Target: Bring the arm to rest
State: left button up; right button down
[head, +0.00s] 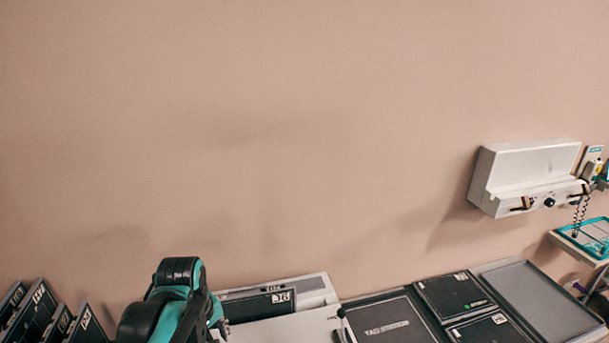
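A black and teal part of my arm (178,300) rises from the bottom edge, left of centre. It is bent, with its rounded black top against the wall, and it stands in front of the left part of the work surface. I make out no gripper fingers on it; its lower part is cut off by the frame. My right gripper does not show either.
Black labelled cassettes stand tilted at the lower left. Flat dark panels (455,294) and a grey panel (538,300) lie at the lower right. A white box (528,176) is mounted on the wall, near a teal-edged tray (590,238). The wall (270,130) above is bare.

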pick_arm(q)
jog(key=s+d+f+m+t+b, duration=0.1)
jog(key=s+m, duration=0.1)
jog(key=m, duration=0.1)
jog(key=s+d+f+m+t+b, duration=0.1)
jog(key=s+f+m+t, duration=0.1)
jog(key=m, duration=0.1)
jog(key=s+d+f+m+t+b, duration=0.1)
jog(key=s+f+m, duration=0.1)
jog(key=s+m, duration=0.1)
jog(key=shift+d+f+t, duration=0.25)
jog(key=shift+d+t, duration=0.1)
jog(key=shift+t, duration=0.05)
jog(key=shift+s+d+f+m+t, duration=0.1)
jog(key=shift+s+f+m+t, duration=0.15)
jog(key=shift+m, duration=0.35)
jog(key=shift+w, duration=0.15)
jog(key=shift+r, duration=0.1)
